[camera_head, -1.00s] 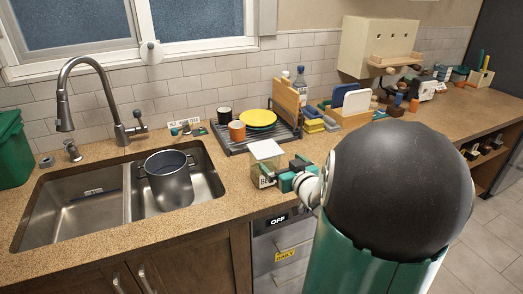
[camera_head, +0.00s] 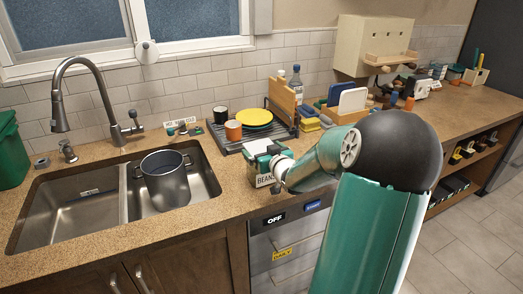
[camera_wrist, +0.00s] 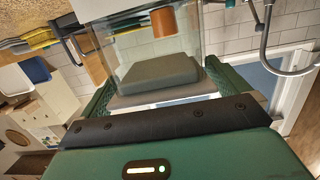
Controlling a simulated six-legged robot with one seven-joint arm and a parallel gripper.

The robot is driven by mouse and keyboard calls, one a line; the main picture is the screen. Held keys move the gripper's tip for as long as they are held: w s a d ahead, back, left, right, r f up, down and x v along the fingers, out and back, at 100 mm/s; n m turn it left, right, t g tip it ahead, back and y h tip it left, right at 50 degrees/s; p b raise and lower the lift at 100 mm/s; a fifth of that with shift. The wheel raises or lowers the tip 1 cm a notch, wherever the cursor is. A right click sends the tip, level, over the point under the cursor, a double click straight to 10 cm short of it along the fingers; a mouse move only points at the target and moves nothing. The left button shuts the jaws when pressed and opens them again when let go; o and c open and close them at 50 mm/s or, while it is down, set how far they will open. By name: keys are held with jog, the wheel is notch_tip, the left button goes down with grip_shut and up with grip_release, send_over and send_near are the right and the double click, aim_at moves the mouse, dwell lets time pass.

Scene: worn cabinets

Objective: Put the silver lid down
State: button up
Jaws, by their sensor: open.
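The silver lid (camera_wrist: 165,100) is a flat, light plate with a darker grey plug, seen upside down in the wrist view. The plug shows through the clear walls of a glass jar (camera_wrist: 118,45), so the lid appears to sit in the jar's mouth. In the head view the jar, labelled BEANS (camera_head: 265,181), stands upright on the counter in front of the dish rack. My gripper (camera_head: 262,153) is at the jar's top; its open fingers (camera_wrist: 165,97) lie on either side of the lid. My gripper hides much of the lid in the head view.
The dish rack (camera_head: 226,141) with cups and yellow plates is close behind the jar. The sink (camera_head: 80,205) with a grey pot (camera_head: 166,184) is at left. A cutting board (camera_head: 281,101) and several small items stand right. Counter between sink and jar is clear.

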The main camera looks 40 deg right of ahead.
jog(key=c, duration=0.8)
jog(key=shift+c, duration=0.2)
